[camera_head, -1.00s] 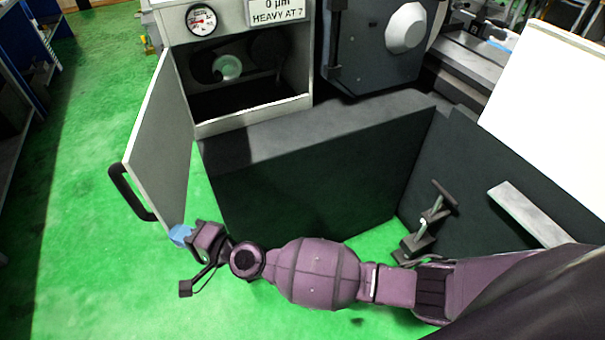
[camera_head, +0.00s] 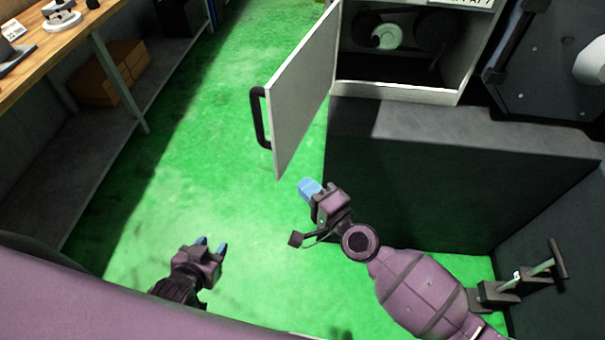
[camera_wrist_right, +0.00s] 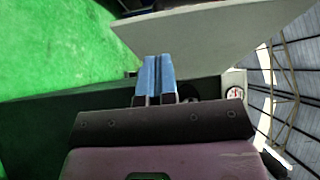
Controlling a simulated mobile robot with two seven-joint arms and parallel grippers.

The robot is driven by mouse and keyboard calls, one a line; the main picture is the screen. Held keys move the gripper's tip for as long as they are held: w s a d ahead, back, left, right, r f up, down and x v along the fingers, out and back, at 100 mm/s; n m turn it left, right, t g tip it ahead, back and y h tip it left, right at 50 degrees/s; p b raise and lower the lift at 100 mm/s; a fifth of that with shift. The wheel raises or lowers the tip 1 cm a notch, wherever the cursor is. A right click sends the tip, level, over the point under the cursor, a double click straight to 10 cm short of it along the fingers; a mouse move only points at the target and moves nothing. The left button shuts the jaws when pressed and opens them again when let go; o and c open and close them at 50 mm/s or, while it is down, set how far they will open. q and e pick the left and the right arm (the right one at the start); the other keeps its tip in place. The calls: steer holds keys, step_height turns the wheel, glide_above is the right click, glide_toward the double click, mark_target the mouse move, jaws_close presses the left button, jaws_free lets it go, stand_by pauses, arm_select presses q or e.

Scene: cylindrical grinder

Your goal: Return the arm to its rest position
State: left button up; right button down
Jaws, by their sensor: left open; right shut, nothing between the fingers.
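My right gripper (camera_head: 310,188) has blue fingertips and is shut and empty, just below the lower edge of the open cabinet door. In the right wrist view the shut fingers (camera_wrist_right: 154,78) lie side by side, pointing at the pale door panel. My right arm reaches in from the lower right of the head view. My left gripper (camera_head: 212,245) is open and empty over the green floor at the lower left, with its two blue fingertips apart. The grey cabinet door (camera_head: 300,90) stands open with its black handle (camera_head: 261,118) on the left side.
The open cabinet (camera_head: 400,90) has round parts inside. The dark machine base (camera_head: 420,185) stands right of my right gripper. A bench with a wooden top (camera_head: 85,28) and cardboard boxes (camera_head: 108,75) below is at the left. Green floor (camera_head: 200,160) is clear between.

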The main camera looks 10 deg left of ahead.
steer(key=s+d, duration=0.3)
steer(key=s, duration=0.2)
steer(key=shift+d, duration=0.2)
steer(key=w+d+f+n+t+h, duration=0.1)
steer(key=w+d+n+h, duration=0.15)
steer(key=d+n, duration=0.4)
steer(key=w+d+f+n+t+h, duration=0.1)
steer(key=d+n+h, duration=0.35)
steer(key=d, duration=0.35)
steer(key=s+d+f+m+g+h, duration=0.1)
steer(key=s+d+f+h, duration=0.2)
steer(key=s+d, duration=0.3)
steer(key=s+d+f+m+h, duration=0.1)
steer(key=s+d+f+h, duration=0.3)
steer(key=s+d, duration=0.3)
steer(key=d+f, duration=0.1)
steer(key=d, duration=0.3)
steer(key=shift+d+f+g, duration=0.25)
steer(key=shift+f+g, duration=0.15)
